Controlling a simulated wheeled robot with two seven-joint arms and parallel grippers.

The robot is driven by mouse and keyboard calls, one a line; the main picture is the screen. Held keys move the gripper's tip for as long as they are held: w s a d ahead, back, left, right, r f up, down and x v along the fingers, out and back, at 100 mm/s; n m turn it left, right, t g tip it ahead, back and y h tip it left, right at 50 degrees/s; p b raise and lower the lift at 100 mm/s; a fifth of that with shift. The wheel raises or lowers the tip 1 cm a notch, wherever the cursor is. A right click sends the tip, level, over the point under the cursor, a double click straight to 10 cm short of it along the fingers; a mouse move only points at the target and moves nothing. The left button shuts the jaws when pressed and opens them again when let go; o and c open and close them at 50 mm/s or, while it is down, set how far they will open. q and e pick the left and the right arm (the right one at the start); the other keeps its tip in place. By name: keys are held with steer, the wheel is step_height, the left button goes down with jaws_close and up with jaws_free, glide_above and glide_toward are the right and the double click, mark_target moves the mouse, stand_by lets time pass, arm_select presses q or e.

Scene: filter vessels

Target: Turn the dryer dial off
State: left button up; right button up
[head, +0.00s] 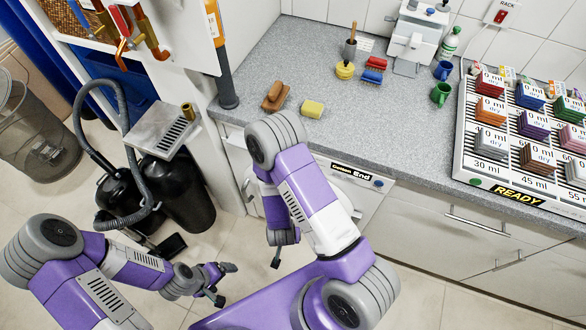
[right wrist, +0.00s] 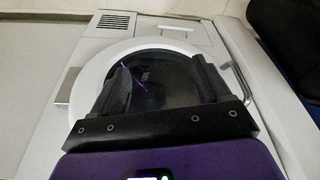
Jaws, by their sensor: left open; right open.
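The dryer (head: 366,203) is a white machine under the counter, partly hidden behind my right arm. Its dark display (head: 350,173) reads "Cottons End", with a small blue round part (head: 378,183) to the right; I cannot tell whether that is the dial. In the right wrist view the round dark door (right wrist: 158,82) with its pale ring fills the middle; no dial can be made out there. My right gripper (right wrist: 160,70) is open and empty in front of the door. My left gripper (head: 224,284) is open and empty, low over the floor, away from the dryer.
Above the dryer runs a grey counter (head: 290,65) with a yellow sponge (head: 312,109), a brush (head: 275,96) and a rack of colored blocks (head: 470,150). Floor in front is partly clear.

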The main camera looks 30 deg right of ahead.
steer(key=w+d+r+m+t+h+b, duration=0.2)
steer(key=w+d+r+m+t+h, duration=0.15)
steer(key=r+h, duration=0.35)
steer(key=w+d+r+m+t+h+b, duration=0.1)
steer(key=w+d+r+m+t+h, duration=0.15)
steer(key=w+r+t+h, duration=0.5)
steer(key=d+g, duration=0.1)
steer(key=w+d+r+g+y+b, duration=0.1)
steer(key=d, duration=0.1)
steer(key=d+y, duration=0.1)
steer(key=d, duration=0.1)
steer(key=shift+w+r+m+g, duration=0.15)
steer(key=shift+r+m+g, duration=0.15)
steer(key=shift+g, duration=0.1)
steer(key=shift+c, duration=0.3)
steer(key=c, duration=1)
